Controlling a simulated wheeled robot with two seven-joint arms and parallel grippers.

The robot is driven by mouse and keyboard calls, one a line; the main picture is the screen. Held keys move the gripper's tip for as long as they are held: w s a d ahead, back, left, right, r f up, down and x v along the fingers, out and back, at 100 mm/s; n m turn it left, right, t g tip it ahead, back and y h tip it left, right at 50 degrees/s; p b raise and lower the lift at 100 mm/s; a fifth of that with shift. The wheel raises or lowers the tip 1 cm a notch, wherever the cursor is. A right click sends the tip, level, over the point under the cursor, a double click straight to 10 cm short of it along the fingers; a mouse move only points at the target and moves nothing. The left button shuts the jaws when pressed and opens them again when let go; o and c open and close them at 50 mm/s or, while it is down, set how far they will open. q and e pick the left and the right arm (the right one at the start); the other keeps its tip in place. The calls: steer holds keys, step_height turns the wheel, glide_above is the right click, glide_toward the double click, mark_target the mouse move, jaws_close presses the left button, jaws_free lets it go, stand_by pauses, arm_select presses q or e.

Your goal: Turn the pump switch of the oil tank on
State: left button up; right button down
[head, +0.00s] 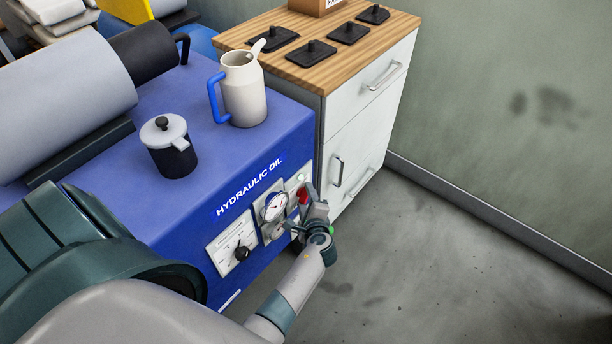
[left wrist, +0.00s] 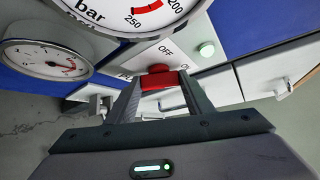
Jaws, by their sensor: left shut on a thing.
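The blue oil tank (head: 200,170), labelled "HYDRAULIC OIL", stands at the left of the head view, with a panel on its front. The red pump switch (left wrist: 165,80) sits on a white plate (left wrist: 147,57) marked "OFF"; other lettering is partly hidden. It also shows in the head view (head: 303,195). My left gripper (head: 308,199) is at the panel, its two fingers on either side of the red handle, shut on it in the left wrist view (left wrist: 163,94). A pale green lamp (left wrist: 207,49) is beside the switch. My right gripper is not in view.
Pressure gauges (left wrist: 48,58) are near the fingers. A black knob (head: 242,253) is on a panel to the left. A jug (head: 245,92) and a lidded pot (head: 170,148) stand on the tank. A wood-topped cabinet (head: 355,120) is behind; the floor at right is clear.

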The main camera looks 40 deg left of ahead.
arm_select(q)
steer(key=shift+d, duration=0.1)
stand_by(0.3)
steer(key=o, duration=1)
steer(key=shift+o, duration=0.2)
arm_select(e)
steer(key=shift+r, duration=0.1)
